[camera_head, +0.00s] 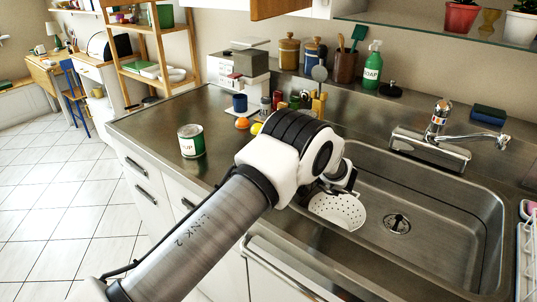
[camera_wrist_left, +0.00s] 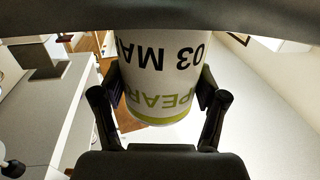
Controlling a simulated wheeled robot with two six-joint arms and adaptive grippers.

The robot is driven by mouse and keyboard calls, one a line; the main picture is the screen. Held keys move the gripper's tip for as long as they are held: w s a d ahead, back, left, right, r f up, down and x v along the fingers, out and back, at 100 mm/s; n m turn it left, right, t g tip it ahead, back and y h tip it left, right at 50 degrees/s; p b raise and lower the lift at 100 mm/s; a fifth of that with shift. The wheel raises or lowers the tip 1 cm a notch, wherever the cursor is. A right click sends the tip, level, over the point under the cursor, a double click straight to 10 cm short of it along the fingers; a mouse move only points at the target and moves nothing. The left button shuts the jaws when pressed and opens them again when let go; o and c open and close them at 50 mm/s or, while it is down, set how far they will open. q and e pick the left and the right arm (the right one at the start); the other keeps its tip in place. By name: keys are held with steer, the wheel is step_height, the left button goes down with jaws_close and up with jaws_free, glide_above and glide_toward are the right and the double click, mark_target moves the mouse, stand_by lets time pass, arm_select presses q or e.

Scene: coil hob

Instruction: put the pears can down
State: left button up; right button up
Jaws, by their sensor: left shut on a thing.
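The pears can (camera_wrist_left: 165,60) is white with dark print and a green band, and its lettering reads upside down in the left wrist view. My left gripper (camera_wrist_left: 160,98) is shut on it, with one finger on each side. In the head view my left gripper (camera_head: 342,180) is partly hidden by its own wrist, over the near left part of the sink, and I cannot make out the can there. Whether the can touches any surface is not shown. My right gripper is not in view.
A green and white can (camera_head: 191,141) stands on the counter (camera_head: 155,125) at the left. An orange (camera_head: 242,123), a blue mug (camera_head: 240,103) and jars stand behind. The sink (camera_head: 440,215) holds a white perforated piece (camera_head: 338,209). Bare counter surrounds the green and white can.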

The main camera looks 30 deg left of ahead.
arm_select(q)
steer(key=o, duration=1.2)
steer(key=shift+f, duration=0.1)
steer(key=o, duration=0.4)
steer(key=shift+s, duration=0.1)
steer(key=shift+r, duration=0.2)
steer(key=d, duration=0.4)
steer(key=d+b, duration=0.1)
steer(key=d, duration=0.3)
steer(key=w+d+b, duration=0.1)
steer(key=d, duration=0.3)
